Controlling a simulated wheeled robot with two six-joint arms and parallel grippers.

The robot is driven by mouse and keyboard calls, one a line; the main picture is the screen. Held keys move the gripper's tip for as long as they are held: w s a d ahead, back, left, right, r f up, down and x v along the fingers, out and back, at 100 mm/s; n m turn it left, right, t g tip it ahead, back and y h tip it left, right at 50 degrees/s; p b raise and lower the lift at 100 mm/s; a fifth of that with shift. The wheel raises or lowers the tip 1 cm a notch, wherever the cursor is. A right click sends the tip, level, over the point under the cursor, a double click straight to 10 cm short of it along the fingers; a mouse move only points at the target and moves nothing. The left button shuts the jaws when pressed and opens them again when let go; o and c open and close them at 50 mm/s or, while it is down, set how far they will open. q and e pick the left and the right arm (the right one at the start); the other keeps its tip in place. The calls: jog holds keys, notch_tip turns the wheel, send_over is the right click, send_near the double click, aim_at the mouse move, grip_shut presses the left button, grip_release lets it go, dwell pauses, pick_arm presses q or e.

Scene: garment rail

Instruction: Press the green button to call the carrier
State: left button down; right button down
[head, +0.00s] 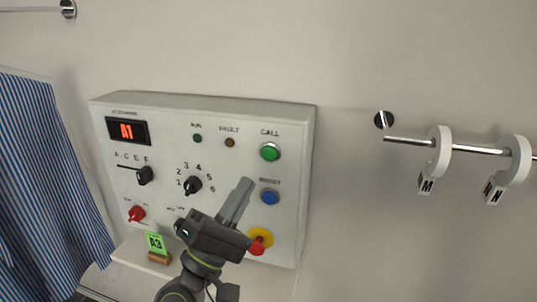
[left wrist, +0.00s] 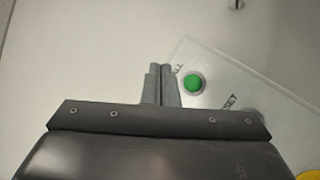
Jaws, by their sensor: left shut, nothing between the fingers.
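The green button (head: 270,152) sits under the word CALL at the upper right of a white control panel (head: 240,112) on the wall. My left gripper (head: 244,186) is shut and empty. In the head view its fingertips show below and left of the green button, beside the blue button (head: 269,197). In the left wrist view the shut fingers (left wrist: 160,72) are left of the green button (left wrist: 194,84), and no contact shows. My right gripper is not in view.
The panel also has a red display (head: 127,131), a black dial (head: 193,186), a red knob (head: 136,213) and a red-and-yellow button (head: 260,241). A green A3 tag (head: 156,243) stands on the ledge below. Striped cloth (head: 45,170) hangs left; a rail (head: 475,149) with white rings is right.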

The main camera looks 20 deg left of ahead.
aim_at(269, 153)
pick_arm(q)
jog(key=w+b, duration=0.1)
jog(key=w, duration=0.8)
jog(key=shift+d+b, duration=0.15)
jog(key=shift+b, duration=0.15)
dwell(0.4)
dwell(1.6)
jog(key=shift+w, duration=0.4)
